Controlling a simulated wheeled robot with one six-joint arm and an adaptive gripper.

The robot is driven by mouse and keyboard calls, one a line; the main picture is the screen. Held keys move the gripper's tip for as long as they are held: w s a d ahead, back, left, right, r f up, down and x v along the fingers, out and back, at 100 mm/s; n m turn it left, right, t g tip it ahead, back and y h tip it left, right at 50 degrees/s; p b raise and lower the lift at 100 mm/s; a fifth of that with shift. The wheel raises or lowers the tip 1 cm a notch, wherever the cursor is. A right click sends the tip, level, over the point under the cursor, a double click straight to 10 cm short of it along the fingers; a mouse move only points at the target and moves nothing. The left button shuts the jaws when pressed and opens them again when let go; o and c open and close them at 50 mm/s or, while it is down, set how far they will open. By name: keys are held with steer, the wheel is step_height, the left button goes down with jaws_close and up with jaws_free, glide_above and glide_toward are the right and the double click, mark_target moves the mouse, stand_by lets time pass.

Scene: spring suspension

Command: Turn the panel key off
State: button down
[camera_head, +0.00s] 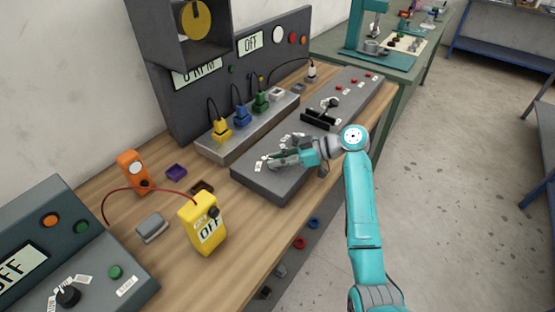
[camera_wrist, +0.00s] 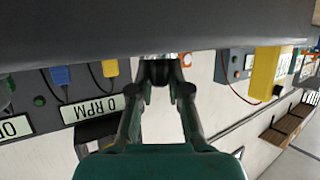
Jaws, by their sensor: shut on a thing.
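My gripper (camera_head: 279,160) is low over the near-left end of the long dark grey control panel (camera_head: 275,185). In the wrist view, my gripper (camera_wrist: 159,82) has its fingertips close together against the panel face (camera_wrist: 80,30). A small pale metallic part, which looks like the panel key (camera_wrist: 158,57), shows between the fingertips. The rest of the key is hidden by the fingers, and I cannot read which way it is turned. Small white labels (camera_head: 261,164) lie on the panel beside the fingers.
A black lever (camera_head: 320,115) and red buttons stand farther along the panel. Plugs with cables sit in a grey strip (camera_head: 235,135) behind it. A yellow meter (camera_head: 203,225) reading OFF and an orange device (camera_head: 133,171) stand on the bench at left. Open floor lies right.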

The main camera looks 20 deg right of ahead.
steer(key=shift+f, duration=0.1)
steer(key=c, duration=1.1)
jaws_free()
steer(key=v, duration=1.2)
